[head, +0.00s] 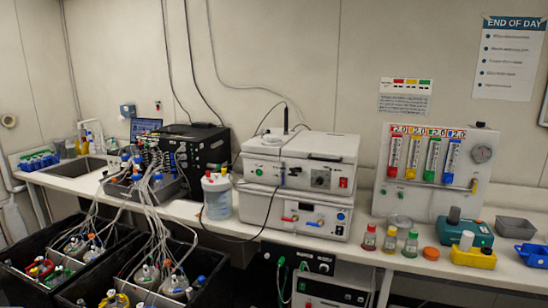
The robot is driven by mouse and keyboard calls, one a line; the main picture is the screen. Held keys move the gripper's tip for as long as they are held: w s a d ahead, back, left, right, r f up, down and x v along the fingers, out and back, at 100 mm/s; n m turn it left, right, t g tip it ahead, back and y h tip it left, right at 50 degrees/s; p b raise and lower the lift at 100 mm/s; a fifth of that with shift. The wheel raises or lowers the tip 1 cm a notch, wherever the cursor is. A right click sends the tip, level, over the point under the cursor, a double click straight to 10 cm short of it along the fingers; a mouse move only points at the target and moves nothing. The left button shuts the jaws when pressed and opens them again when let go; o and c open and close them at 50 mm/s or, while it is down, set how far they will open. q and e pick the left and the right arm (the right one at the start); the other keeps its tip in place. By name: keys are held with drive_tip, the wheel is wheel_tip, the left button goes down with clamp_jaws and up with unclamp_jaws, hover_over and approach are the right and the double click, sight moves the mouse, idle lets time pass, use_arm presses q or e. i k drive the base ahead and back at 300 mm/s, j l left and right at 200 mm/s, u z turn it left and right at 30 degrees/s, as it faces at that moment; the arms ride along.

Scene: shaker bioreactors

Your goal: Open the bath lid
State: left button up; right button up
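A white boxy instrument that looks like the bath (310,178) stands on the bench in the middle of the head view, on top of a second white unit (305,214). Its flat lid (320,147) is shut, with a dark handle (325,157) along the front edge. A dark upright probe or rod with a cable stands at the lid's left side. The front has a dark dial panel and a red switch. Neither of my grippers is in view.
A capped clear vessel (217,196) stands left of the bath. Right of it are small bottles with red, yellow and green caps (390,239), a flowmeter panel (435,170) and a teal device (463,233). Black tubs (70,258) with tubed vessels stand lower left. Cables hang over the bench front.

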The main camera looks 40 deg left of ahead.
sight(331, 146)
drive_tip(key=i+l+u, duration=0.1)
drive_tip(key=u, duration=0.35)
drive_tip(key=i+l+u, duration=0.25)
drive_tip(key=u, duration=0.2)
drive_tip(key=i+l+u, duration=0.15)
drive_tip(key=u, duration=0.3)
drive_tip(key=i+l+u, duration=0.1)
drive_tip(key=l+u, duration=0.25)
drive_tip(key=i+l+u, duration=0.1)
drive_tip(key=l+u, duration=0.6)
drive_tip(key=i+j, duration=0.05)
drive_tip(key=j, duration=0.05)
